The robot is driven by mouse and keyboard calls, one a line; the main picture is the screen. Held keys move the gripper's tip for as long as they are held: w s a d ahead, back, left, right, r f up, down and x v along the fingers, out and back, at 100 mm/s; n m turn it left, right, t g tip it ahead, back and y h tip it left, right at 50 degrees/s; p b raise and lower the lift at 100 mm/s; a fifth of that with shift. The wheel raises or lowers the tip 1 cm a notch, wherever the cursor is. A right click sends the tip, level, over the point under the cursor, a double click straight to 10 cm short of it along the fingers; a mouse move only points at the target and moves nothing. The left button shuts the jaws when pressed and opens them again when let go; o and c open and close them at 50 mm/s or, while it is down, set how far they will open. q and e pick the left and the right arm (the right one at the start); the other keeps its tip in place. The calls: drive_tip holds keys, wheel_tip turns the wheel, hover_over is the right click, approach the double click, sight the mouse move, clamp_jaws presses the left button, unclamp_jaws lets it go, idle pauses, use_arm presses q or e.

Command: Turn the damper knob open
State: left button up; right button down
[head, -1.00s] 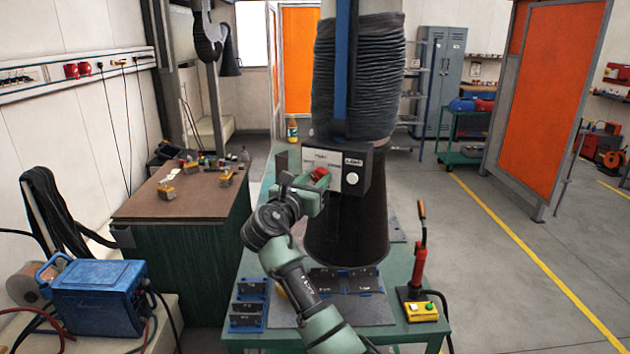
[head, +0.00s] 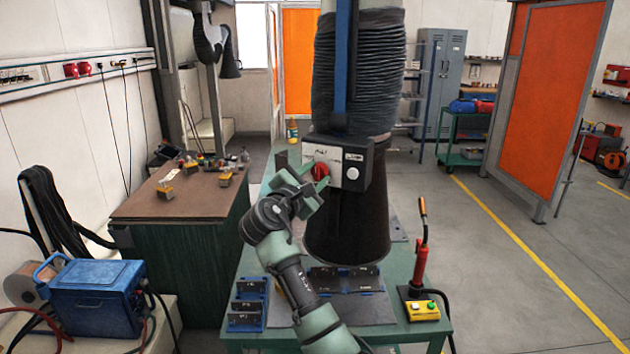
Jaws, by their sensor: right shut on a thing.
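The red damper knob (head: 320,171) sits on the pale front plate of the dark control box (head: 364,170), which is fixed to the extraction hood (head: 346,228). My right gripper (head: 316,178) is at the box from the left and front, its fingers shut on the knob. The fingers cover part of the knob and of the plate's left side. A round white button shows to the right of the knob. The lettering on the plate is too small to read. My left gripper is not in view.
The green welding table (head: 400,275) under the hood carries dark blocks in blue holders (head: 247,305) and a red torch-like tool on a yellow switch base (head: 422,311). A blue welding unit (head: 97,298) stands at left.

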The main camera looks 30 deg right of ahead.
drive_tip(key=m+b, duration=0.1)
drive_tip(key=m, duration=0.2)
drive_tip(key=m+b, duration=0.1)
drive_tip(key=shift+f+m+b, duration=0.25)
drive_tip(key=shift+m+b, duration=0.1)
drive_tip(key=shift+m, duration=0.05)
drive_tip(key=shift+r+m+b, duration=0.1)
drive_tip(key=shift+m+b, duration=1.55)
drive_tip(key=shift+m, duration=0.85)
drive_tip(key=c, duration=0.9)
unclamp_jaws()
drive_tip(key=shift+r, duration=0.1)
drive_tip(key=shift+c, duration=0.2)
drive_tip(key=b+v, duration=0.2)
drive_tip(key=v, duration=0.6)
